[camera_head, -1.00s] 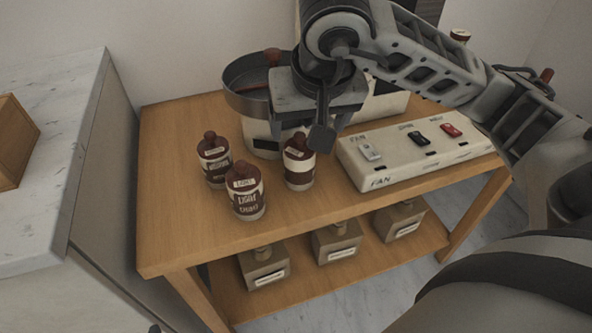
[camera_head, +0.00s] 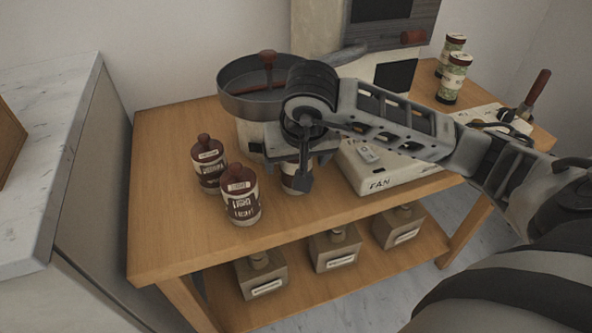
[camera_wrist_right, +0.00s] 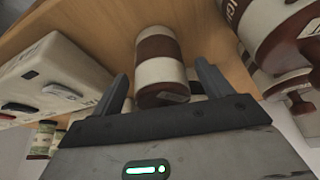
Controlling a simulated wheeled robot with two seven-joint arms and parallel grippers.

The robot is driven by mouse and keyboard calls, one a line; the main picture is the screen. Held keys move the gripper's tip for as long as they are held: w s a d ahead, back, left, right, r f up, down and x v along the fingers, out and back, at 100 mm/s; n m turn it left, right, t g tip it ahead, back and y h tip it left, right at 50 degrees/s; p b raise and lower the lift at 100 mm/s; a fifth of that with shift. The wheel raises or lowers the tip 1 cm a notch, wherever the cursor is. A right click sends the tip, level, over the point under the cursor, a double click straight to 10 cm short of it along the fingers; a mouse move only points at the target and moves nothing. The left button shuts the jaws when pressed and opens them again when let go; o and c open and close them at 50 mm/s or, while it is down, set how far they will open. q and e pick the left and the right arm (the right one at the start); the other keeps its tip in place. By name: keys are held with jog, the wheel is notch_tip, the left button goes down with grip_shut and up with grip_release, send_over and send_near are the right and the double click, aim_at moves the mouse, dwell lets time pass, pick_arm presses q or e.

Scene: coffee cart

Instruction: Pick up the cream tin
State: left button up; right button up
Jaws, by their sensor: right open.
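Several brown-and-cream tins with dark red lids stand upright on the wooden table; I cannot read which is named cream. One tin (camera_head: 289,183) is mostly hidden behind my right gripper (camera_head: 303,180). In the right wrist view this tin (camera_wrist_right: 160,62) lies between the two open fingers of the right gripper (camera_wrist_right: 162,88), with gaps at its sides. Two similar tins stand to its left, one in front (camera_head: 241,200) and one farther back (camera_head: 208,165). My left gripper is not in view.
A round metal pan (camera_head: 240,88) sits behind the gripper. A switch panel (camera_head: 375,180) marked FAN stands close right of the tin. Green-and-cream canisters (camera_head: 454,80) stand at the back right.

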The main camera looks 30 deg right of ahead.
jog(key=c, duration=1.3)
jog(key=shift+o, duration=0.2)
jog(key=shift+r, duration=0.2)
